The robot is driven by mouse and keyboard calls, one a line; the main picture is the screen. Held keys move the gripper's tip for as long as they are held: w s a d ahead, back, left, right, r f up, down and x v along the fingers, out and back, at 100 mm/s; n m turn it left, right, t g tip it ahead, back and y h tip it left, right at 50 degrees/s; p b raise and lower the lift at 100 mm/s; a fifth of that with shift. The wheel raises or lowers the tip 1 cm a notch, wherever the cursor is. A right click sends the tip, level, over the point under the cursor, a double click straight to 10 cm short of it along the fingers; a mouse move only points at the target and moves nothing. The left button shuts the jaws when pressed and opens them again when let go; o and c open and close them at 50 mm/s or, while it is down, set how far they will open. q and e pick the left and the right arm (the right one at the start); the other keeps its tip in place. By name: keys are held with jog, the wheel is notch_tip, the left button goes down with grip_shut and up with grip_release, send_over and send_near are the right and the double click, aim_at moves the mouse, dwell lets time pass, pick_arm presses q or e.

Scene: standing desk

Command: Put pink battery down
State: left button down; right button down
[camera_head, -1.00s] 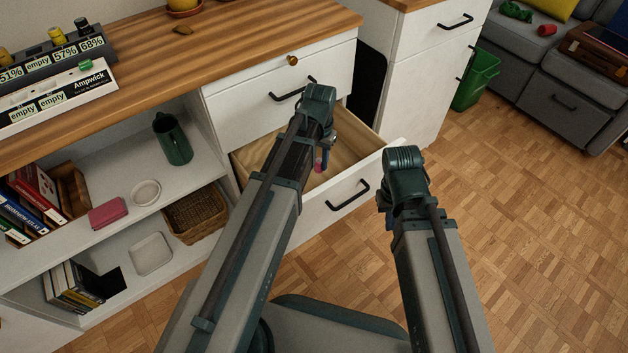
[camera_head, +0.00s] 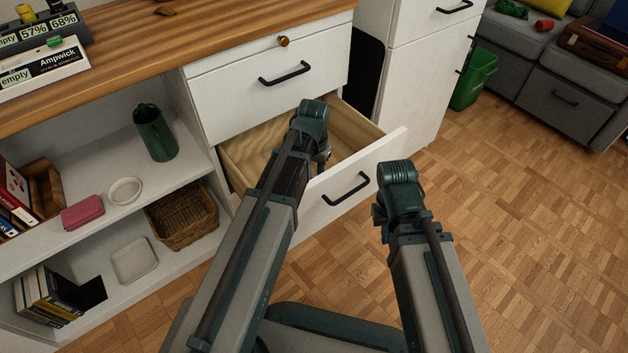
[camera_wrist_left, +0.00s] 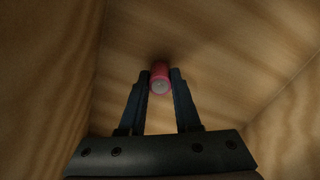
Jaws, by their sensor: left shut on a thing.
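I cannot tell whether the battery touches the floor. In the head view the battery is hidden behind my left arm and the drawer front. My right gripper (camera_head: 379,216) is outside the drawer, to the right of its front; its fingers are mostly hidden behind the wrist.
The drawer front with its black handle (camera_head: 346,188) stands between my two arms. A shut drawer (camera_head: 270,85) is above it. Open shelves at left hold a green pitcher (camera_head: 155,133) and a wicker basket (camera_head: 182,217). The parquet floor (camera_head: 530,210) at right is clear.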

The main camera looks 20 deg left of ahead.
aim_at(314, 174)
pick_arm(q)
jog(key=shift+f, duration=0.15)
jog(key=c, duration=0.6)
grip_release()
notch_tip(314, 174, up, 12)
jog(key=p, duration=1.2)
jog(key=shift+r, duration=0.2)
